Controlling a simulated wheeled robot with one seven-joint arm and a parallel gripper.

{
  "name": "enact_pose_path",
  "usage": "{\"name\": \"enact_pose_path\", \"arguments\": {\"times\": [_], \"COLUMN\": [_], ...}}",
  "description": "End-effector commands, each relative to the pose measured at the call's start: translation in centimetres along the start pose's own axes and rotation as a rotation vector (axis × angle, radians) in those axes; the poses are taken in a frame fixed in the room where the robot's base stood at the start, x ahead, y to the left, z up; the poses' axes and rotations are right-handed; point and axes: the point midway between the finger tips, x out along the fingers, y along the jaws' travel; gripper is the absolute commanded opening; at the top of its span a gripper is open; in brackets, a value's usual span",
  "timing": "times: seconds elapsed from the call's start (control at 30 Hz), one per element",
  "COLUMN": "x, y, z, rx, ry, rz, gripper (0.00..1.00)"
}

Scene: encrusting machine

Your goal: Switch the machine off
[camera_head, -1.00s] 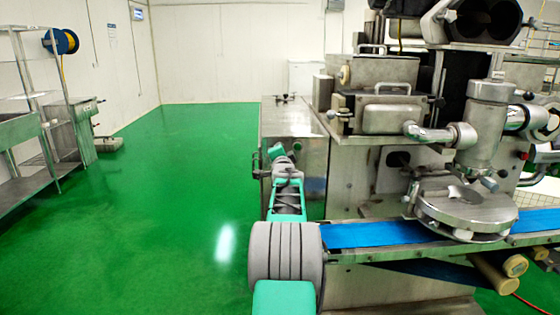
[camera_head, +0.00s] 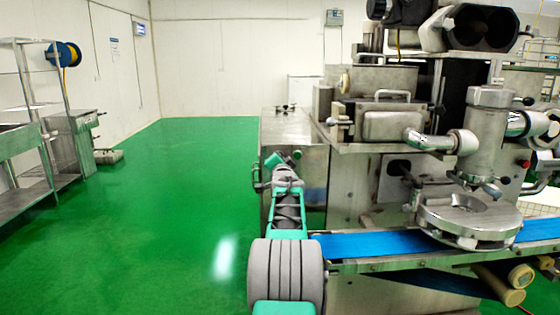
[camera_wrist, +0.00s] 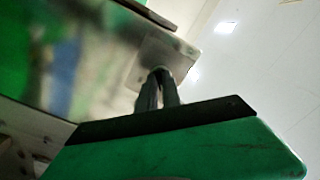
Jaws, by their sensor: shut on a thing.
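The machine (camera_head: 345,190) is a large metal unit on the right, with a metal side cabinet (camera_head: 300,130) at its left end. My arm reaches forward along the cabinet's left side, and my gripper's fingers are hard to make out in the head view. In the wrist view my gripper (camera_wrist: 159,80) has its two dark fingers close together, shut on a small grey block-like part (camera_wrist: 150,62) at the edge of a shiny metal panel (camera_wrist: 95,50). The fingers cover much of this part. I cannot tell which way a switch is set.
A blue conveyor belt (camera_head: 375,245) runs out of the machine close to the right of my arm. A metal rack (camera_head: 40,130) stands at the far left. The green floor (camera_head: 165,220) between rack and machine is clear. A thin handle (camera_head: 256,177) shows on the cabinet's left side.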

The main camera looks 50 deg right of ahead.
Motion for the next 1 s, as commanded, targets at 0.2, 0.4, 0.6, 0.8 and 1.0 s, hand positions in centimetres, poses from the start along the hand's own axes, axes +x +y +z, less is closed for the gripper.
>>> {"name": "enact_pose_path", "arguments": {"times": [0.2, 0.4, 0.6, 0.8, 1.0], "x": [0.0, 0.0, -0.4, -3.5, -6.8], "y": [-0.1, 0.0, 0.0, -0.1, -0.1], "z": [-0.1, -0.1, 0.0, -0.1, 0.0], "rx": [0.0, 0.0, 0.0, 0.0, 0.0], "ry": [0.001, 0.001, 0.001, 0.002, 0.001], "rz": [-0.002, -0.001, 0.0, -0.002, -0.002], "gripper": [0.24, 0.31, 0.31, 0.31, 0.31]}}
